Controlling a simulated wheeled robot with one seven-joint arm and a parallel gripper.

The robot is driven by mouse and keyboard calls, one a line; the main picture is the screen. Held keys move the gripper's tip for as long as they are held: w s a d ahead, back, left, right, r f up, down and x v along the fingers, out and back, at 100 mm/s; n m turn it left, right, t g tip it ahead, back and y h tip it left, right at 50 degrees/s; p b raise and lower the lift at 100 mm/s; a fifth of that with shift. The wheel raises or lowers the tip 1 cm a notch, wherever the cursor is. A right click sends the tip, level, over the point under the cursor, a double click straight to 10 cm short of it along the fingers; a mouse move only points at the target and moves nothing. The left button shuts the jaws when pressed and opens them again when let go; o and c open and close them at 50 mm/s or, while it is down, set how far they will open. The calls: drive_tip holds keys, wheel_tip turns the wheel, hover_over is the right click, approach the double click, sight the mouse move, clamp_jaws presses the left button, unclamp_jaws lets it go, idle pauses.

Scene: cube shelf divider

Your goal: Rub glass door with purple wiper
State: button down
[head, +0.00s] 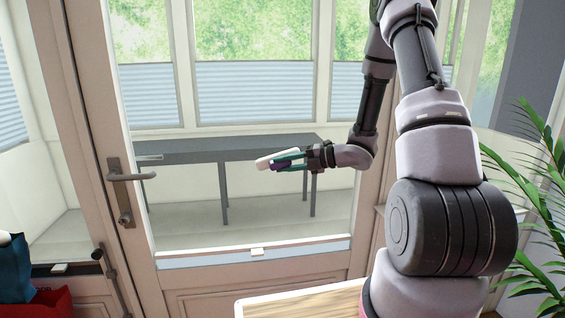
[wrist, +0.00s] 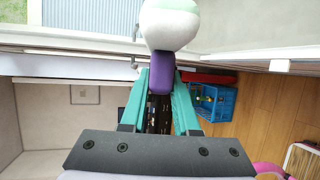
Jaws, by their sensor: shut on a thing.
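The wiper has a purple handle (wrist: 161,80) and a rounded white head (wrist: 170,24) in the wrist view. In the head view its white head (head: 270,158) points left, in front of the glass door (head: 180,215). My gripper (head: 287,160) has teal fingers and is shut on the purple handle; the fingers also show on both sides of it in the wrist view (wrist: 162,98). The wiper is held roughly level in front of the lower half of the pane. I cannot tell whether its head touches the glass.
A metal door handle (head: 130,177) sticks out left of the pane. A dark table (head: 225,150) shows through the glass. A wooden-topped surface (head: 300,303) is below my arm, and a plant (head: 540,220) stands at the right. A blue crate (wrist: 213,102) shows in the wrist view.

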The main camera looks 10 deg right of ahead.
drive_tip(key=s, duration=0.4)
drive_tip(key=shift+s+a, duration=0.1)
drive_tip(key=shift+s, duration=0.2)
drive_tip(key=shift+s, duration=0.15)
